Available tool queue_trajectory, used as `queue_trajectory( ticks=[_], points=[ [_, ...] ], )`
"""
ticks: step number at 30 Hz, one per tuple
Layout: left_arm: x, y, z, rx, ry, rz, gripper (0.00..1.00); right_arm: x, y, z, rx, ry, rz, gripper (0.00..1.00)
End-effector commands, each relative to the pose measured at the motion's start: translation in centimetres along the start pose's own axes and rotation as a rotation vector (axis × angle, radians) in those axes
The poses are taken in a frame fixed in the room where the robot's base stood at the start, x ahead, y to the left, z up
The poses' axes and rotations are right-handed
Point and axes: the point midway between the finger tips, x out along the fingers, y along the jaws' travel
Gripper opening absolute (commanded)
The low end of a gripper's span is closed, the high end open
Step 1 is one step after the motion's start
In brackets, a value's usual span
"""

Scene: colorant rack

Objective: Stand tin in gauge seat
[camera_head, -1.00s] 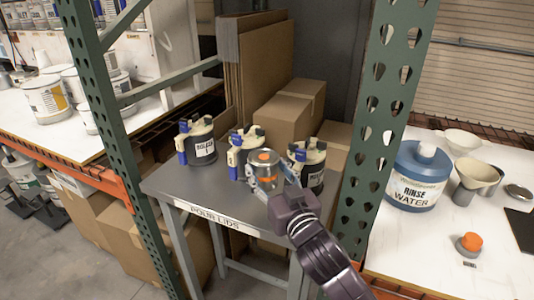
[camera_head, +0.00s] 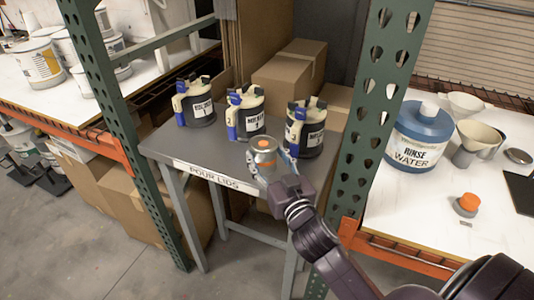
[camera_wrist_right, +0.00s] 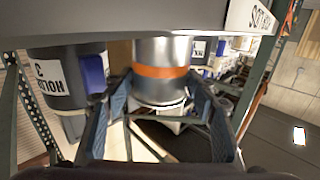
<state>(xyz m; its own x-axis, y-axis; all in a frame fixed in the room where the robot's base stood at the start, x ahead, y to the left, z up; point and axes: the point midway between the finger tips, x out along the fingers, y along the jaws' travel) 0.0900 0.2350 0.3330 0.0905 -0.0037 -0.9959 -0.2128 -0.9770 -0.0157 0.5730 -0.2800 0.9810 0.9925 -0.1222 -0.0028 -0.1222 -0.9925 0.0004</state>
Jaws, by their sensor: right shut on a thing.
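A silver tin (camera_head: 264,152) with an orange mark on top is held by my right gripper (camera_head: 268,172) at the front edge of the grey "POUR LIDS" table (camera_head: 160,146). In the right wrist view the tin (camera_wrist_right: 161,52) has an orange band and stands between the two fingers of my right gripper (camera_wrist_right: 163,105), which are shut on it. The tin's lower end is hard to make out in the head view. I cannot pick out the gauge seat with certainty. My left gripper is not in view.
Several cream-and-black jugs with blue handles stand on the grey table, the nearest jug (camera_head: 306,128) just behind the tin. A green perforated post (camera_head: 372,120) stands to the right. Beyond it, a white bench holds a rinse water jug (camera_head: 418,140) and an orange-topped item (camera_head: 466,204).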

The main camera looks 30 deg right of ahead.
Motion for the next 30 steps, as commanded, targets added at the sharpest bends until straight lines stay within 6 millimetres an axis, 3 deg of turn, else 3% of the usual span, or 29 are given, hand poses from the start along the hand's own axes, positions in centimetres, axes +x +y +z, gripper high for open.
queue_trajectory(
  ticks=[5, 6, 10, 21, 26, 30],
  points=[
    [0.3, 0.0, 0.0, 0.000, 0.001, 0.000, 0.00, 0.0, 0.0, 0.2, 0.000, 0.003, 0.000, 0.20],
    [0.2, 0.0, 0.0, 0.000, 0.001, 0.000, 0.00, 0.0, 0.0, 0.2, -0.001, 0.001, 0.000, 0.55],
    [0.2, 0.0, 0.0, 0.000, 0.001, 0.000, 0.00, 0.0, 0.0, 0.2, -0.001, 0.000, 0.000, 0.69],
    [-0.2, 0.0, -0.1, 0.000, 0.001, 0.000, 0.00, 0.0, 0.0, -0.3, -0.001, 0.001, 0.000, 0.69],
    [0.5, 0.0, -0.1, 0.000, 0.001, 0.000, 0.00, -2.0, 0.0, 0.2, 0.001, -0.002, -0.001, 0.69],
    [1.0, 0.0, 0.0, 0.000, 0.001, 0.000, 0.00, -4.6, 0.0, 0.3, 0.002, -0.002, 0.000, 0.69]
  ],
)
